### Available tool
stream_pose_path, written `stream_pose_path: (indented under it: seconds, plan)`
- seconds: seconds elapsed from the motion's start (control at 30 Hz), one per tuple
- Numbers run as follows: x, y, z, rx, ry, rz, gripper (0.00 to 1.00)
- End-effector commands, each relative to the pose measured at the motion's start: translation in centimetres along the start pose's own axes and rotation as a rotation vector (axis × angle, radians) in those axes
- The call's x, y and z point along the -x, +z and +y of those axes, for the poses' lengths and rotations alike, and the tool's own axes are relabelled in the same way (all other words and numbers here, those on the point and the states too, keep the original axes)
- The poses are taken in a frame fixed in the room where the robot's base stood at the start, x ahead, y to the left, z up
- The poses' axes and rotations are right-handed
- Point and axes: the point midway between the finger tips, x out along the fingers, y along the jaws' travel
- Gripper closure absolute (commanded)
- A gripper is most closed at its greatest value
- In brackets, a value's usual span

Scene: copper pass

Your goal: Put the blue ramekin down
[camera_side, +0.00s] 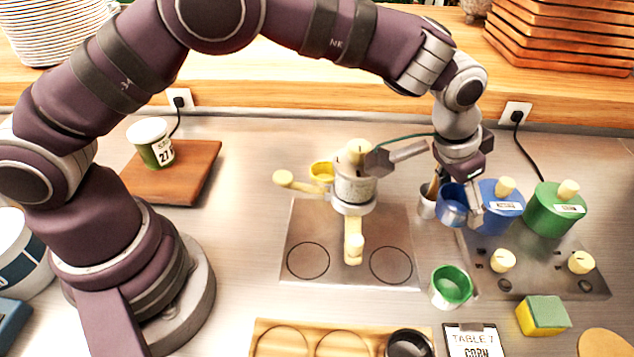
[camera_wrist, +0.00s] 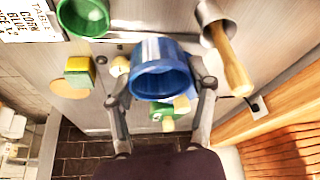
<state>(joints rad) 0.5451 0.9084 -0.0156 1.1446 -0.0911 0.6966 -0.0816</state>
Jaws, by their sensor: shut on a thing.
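The blue ramekin (camera_side: 452,206) is held up in my gripper (camera_side: 470,208), in front of the blue lidded pot at the right. In the wrist view the blue ramekin (camera_wrist: 162,75) sits between the two fingers of my gripper (camera_wrist: 160,88), its open rim facing the camera. The gripper is shut on it. The ramekin appears to be above the counter; its underside is hidden. A wooden tray (camera_side: 262,335) with round recesses lies at the front edge, with a black ramekin (camera_side: 408,344) at its right end.
A green ramekin (camera_side: 450,287) stands on the counter. Blue (camera_side: 502,215) and green (camera_side: 556,212) lidded pots stand right. A metal cup (camera_side: 427,205) with a utensil is close left of my gripper. A yellow ramekin (camera_side: 321,171), sponge (camera_side: 543,315) and order card (camera_side: 473,342) are around.

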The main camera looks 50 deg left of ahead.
Motion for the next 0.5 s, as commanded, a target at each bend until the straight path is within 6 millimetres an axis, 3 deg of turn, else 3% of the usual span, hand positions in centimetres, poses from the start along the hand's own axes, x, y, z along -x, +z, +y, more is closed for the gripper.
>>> stream_pose_path:
  seconds: [0.3,0.5]
  plan:
    - [-6.1,2.7,-0.1,0.002,-0.001,-0.006,0.81]
    - [-7.6,3.2,-0.1,0.003,-0.001,-0.001,0.81]
